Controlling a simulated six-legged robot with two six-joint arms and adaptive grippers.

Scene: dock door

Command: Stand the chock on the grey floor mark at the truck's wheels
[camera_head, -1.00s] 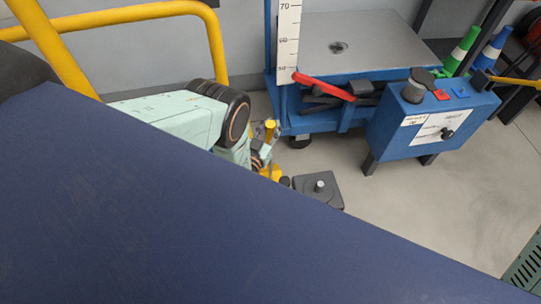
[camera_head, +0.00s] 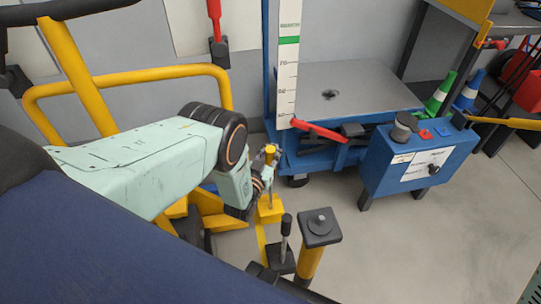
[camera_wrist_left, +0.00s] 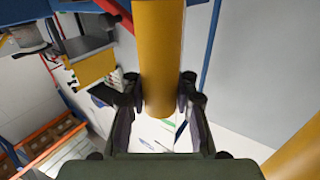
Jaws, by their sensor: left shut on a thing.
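My left gripper (camera_head: 266,160) is shut on the upright yellow grip (camera_head: 270,151) of what looks like the chock. A thin grey rod runs down from this grip to a yellow block (camera_head: 270,209), low near the floor. I cannot tell whether the block touches the floor. In the left wrist view, a thick yellow cylinder (camera_wrist_left: 160,60) stands between the fingers of the left gripper (camera_wrist_left: 159,92). I cannot make out the grey floor mark or the truck's wheels. My right gripper is not in view.
A yellow post with a grey cap (camera_head: 320,228) and a black-knobbed lever (camera_head: 286,227) stand close to the yellow block. A yellow rail (camera_head: 130,80) is behind my left arm. A blue lift table (camera_head: 345,97) and blue control box (camera_head: 415,165) stand beyond. Grey floor is clear at right.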

